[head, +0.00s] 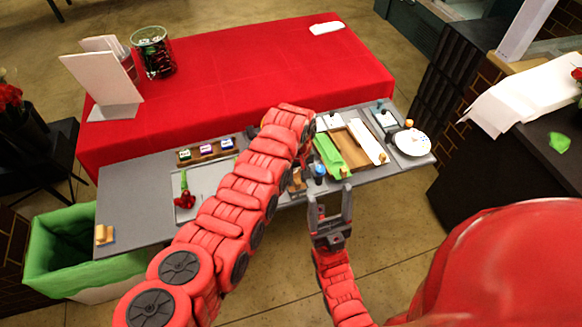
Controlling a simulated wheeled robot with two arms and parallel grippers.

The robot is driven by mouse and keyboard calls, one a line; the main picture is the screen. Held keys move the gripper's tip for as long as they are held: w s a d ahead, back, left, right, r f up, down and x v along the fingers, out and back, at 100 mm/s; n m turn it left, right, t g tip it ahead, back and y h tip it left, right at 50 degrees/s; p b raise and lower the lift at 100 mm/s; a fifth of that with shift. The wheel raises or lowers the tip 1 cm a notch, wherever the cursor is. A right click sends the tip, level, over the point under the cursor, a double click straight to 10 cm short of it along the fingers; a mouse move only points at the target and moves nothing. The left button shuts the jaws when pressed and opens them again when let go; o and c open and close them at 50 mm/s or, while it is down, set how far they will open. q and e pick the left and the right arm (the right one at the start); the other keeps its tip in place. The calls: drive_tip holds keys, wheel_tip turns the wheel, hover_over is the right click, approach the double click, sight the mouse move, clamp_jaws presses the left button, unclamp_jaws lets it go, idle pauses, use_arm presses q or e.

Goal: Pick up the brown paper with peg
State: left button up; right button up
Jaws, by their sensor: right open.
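A tan-brown flat surface (349,150) lies between the green paper (328,157) and the white paper (368,141) on the grey table; I cannot tell whether it is brown paper or a wooden tray. Small pegs sit at the near ends of the papers. My right gripper (330,202) is open and empty, in front of the table's near edge and just short of the green paper. My left arm crosses the middle of the table and bends down near the papers. Its fingers are not clear, and a small brown item (297,185) shows below its end.
A white plate (412,142) is at the right end. A flower (184,198) lies on a pale mat at left. A tan block (104,235) sits at the left corner. A green-lined bin (70,250) stands below.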

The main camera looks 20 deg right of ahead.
use_arm(q)
drive_tip(key=shift+f, duration=0.4)
clamp_jaws()
drive_tip(key=shift+r, duration=0.1)
idle(1.1)
